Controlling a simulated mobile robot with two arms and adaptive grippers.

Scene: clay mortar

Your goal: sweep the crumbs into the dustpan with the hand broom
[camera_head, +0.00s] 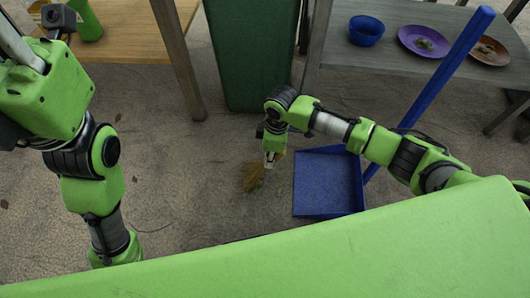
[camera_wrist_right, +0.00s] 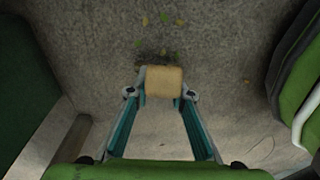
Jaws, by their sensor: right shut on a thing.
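In the head view my right gripper (camera_head: 271,152) is low over the floor, shut on the hand broom. The broom's yellow-brown bristles (camera_head: 254,177) point down to the floor. In the right wrist view the tan end of the broom (camera_wrist_right: 164,82) sits between the fingertips (camera_wrist_right: 161,94). Green and yellow crumbs (camera_wrist_right: 165,18) lie on the floor just beyond it. The blue dustpan (camera_head: 328,182) lies to the right of the broom, its long handle slanting up right. I cannot tell whether crumbs are in it. My left gripper (camera_head: 18,45) is raised at the upper left, partly cut off.
A green bin (camera_head: 250,50) stands behind the broom. A wooden table (camera_head: 135,38) is at the back left. A grey table (camera_head: 340,50) at the back right bears a blue bowl (camera_head: 366,31), a purple plate (camera_head: 405,37) and a brown plate (camera_head: 488,58). Floor left of the broom is mostly clear.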

